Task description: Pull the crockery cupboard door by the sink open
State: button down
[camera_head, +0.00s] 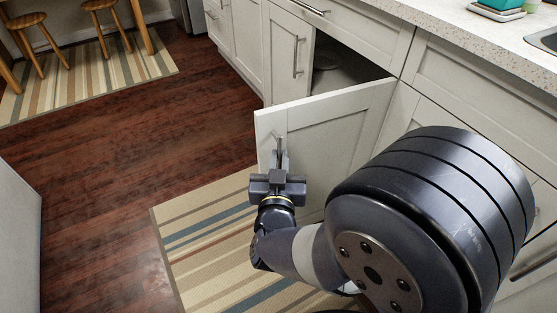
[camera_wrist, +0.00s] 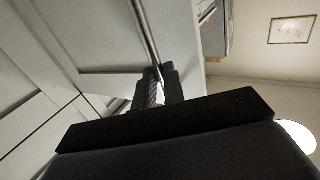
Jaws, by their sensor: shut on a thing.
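The crockery cupboard door (camera_head: 338,128) is a white panel door under the counter. It stands partly open, swung out from the cabinet, with its hinge side at the right. The dark cupboard interior (camera_head: 345,72) shows behind it, with something rounded and dim inside. My gripper (camera_head: 280,160) is at the door's free edge side, shut on the door's metal handle (camera_head: 278,145). In the wrist view my gripper (camera_wrist: 160,78) has its fingers around the thin bar handle (camera_wrist: 146,38), close to the door face (camera_wrist: 95,40). My arm hides the lower right of the door.
A striped rug (camera_head: 190,225) lies on the wooden floor (camera_head: 100,190) below the door. The speckled counter (camera_head: 470,30) runs above, with a sink (camera_head: 543,40) at the right edge. Stools (camera_head: 105,15) stand at the far left. The floor left of the door is clear.

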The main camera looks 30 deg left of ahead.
jog(key=shift+w+d, duration=0.2)
jog(key=shift+d, duration=0.05)
jog(key=c, duration=1.5)
grip_release()
jog(key=shift+w, duration=0.1)
jog(key=p+v, duration=0.2)
jog(key=v, duration=0.9)
jog(key=shift+w+a, duration=0.1)
